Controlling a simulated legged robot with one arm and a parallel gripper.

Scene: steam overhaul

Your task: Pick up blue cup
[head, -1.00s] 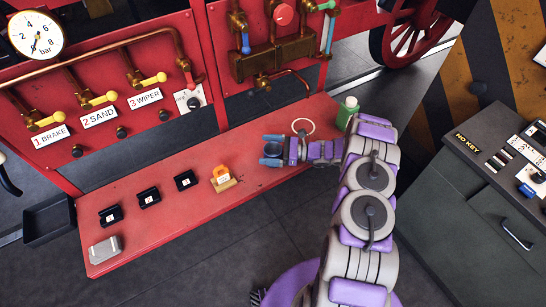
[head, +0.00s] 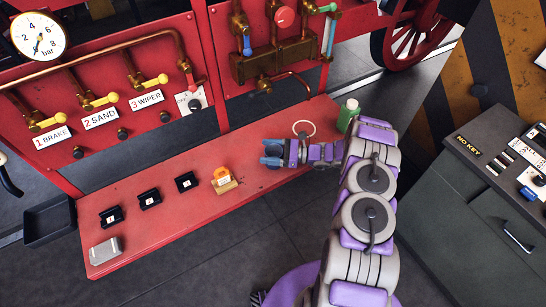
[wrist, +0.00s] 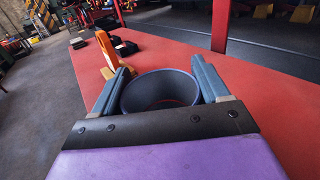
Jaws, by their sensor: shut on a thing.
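The blue cup (wrist: 160,92) shows in the wrist view, upright with its round mouth upward, between the two fingers of my gripper (wrist: 160,85). The fingers are shut on its sides. In the head view my gripper (head: 272,155) is over the right part of the red bench, and the cup (head: 271,148) is small there and partly covered by the gripper. I cannot tell whether the cup's base touches the bench.
The red bench (head: 225,205) holds an orange padlock-shaped item (head: 223,180), several black blocks (head: 150,198) and a grey block (head: 104,250). A green bottle (head: 347,115) and a pale ring (head: 303,128) are beside my arm. A red panel with yellow-handled valves (head: 100,98) stands behind.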

